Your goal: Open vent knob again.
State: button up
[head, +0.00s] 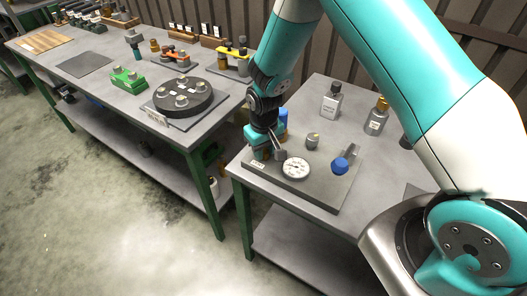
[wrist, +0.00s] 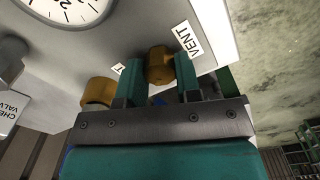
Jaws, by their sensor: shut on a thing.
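The vent knob (wrist: 159,64) is a brass faceted knob beside a white "VENT" label (wrist: 187,40) in the wrist view. My gripper (wrist: 160,76) has its two teal fingers on either side of the knob, shut on it. In the head view my gripper (head: 264,153) points down at the left end of the grey panel (head: 310,190) on the right table. The knob cannot be made out clearly there. How far the knob is turned cannot be told.
A second brass knob (wrist: 98,92) stands left of my fingers in the wrist view. A round gauge (head: 296,168), a small metal fitting (head: 312,140) and a blue-handled valve (head: 341,166) are on the panel. Bottles (head: 331,102) stand behind. The left table holds a dark round fixture (head: 183,98).

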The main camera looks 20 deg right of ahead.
jog(key=n, duration=0.3)
jog(key=shift+f+n+b, duration=0.1)
jog(key=shift+n+b, duration=0.2)
jog(key=shift+b, duration=0.1)
jog(key=shift+s+n+b, duration=0.1)
jog(key=shift+n+b, duration=0.25)
jog(key=shift+n, duration=1.35)
jog(key=o, duration=0.9)
notch_tip(320, 180, up, 18)
jog(key=shift+f+b, duration=0.2)
jog(key=shift+b, duration=0.9)
